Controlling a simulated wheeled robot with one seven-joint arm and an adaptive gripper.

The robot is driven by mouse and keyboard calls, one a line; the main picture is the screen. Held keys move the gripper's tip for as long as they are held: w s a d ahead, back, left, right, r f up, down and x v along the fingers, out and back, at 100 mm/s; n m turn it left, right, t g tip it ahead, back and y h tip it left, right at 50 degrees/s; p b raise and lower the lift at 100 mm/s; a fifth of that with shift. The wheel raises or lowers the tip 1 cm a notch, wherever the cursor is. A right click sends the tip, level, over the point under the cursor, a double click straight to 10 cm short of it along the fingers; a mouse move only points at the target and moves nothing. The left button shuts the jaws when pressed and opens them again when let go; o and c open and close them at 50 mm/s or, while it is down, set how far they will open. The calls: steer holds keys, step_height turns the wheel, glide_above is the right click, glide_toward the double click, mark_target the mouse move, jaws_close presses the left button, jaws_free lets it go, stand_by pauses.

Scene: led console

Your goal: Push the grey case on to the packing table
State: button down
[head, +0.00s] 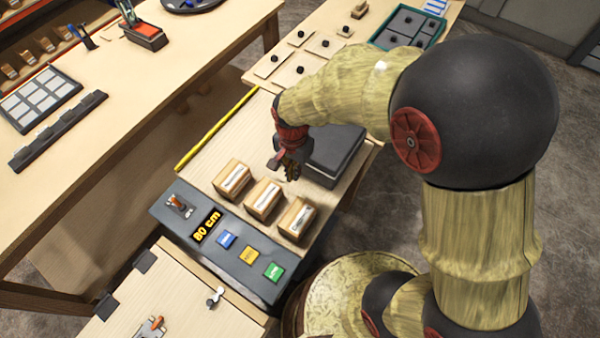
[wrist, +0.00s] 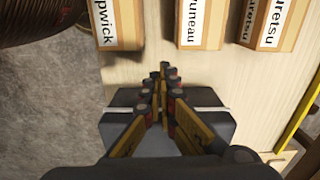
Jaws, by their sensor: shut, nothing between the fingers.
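The grey case (head: 338,150) is a dark, flat box. It lies on a light wooden surface (head: 222,145) in the middle of the head view, near that surface's right edge. In the wrist view the case (wrist: 215,128) shows on both sides of my fingers, with a pale line across it. My gripper (head: 289,170) points down and is shut and empty at the left end of the case. In the wrist view its fingertips (wrist: 164,72) reach past the case's edge towards the labelled blocks. I cannot tell whether they touch the case. Which table is the packing table is not marked.
Three labelled wooden blocks (head: 263,198) stand in front of the case. A console (head: 225,240) reading "80 cm" has blue, yellow and green buttons. A yellow strip (head: 215,131) edges the surface's left. Behind is a table (head: 390,9) with knobbed tiles and a teal tray (head: 436,38).

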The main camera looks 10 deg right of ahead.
mark_target(302, 183)
step_height(302, 183, down, 10)
steer(key=b, duration=0.3)
steer(key=shift+r, duration=0.25)
steer(key=shift+w+d+f+b, duration=0.2)
steer(key=shift+w+d, duration=0.35)
steer(key=shift+w+d+f+b, duration=0.15)
steer(key=shift+w+d+b, duration=0.05)
steer(key=shift+w+d, duration=0.3)
steer(key=shift+w+d+r, duration=0.1)
steer(key=shift+w+d, duration=0.3)
steer(key=shift+w, duration=0.05)
steer(key=w+d+p, duration=0.4)
steer(key=w+d, duration=2)
steer(key=shift+w+d, duration=0.3)
steer(key=shift+w, duration=0.1)
steer(key=shift+r, duration=0.15)
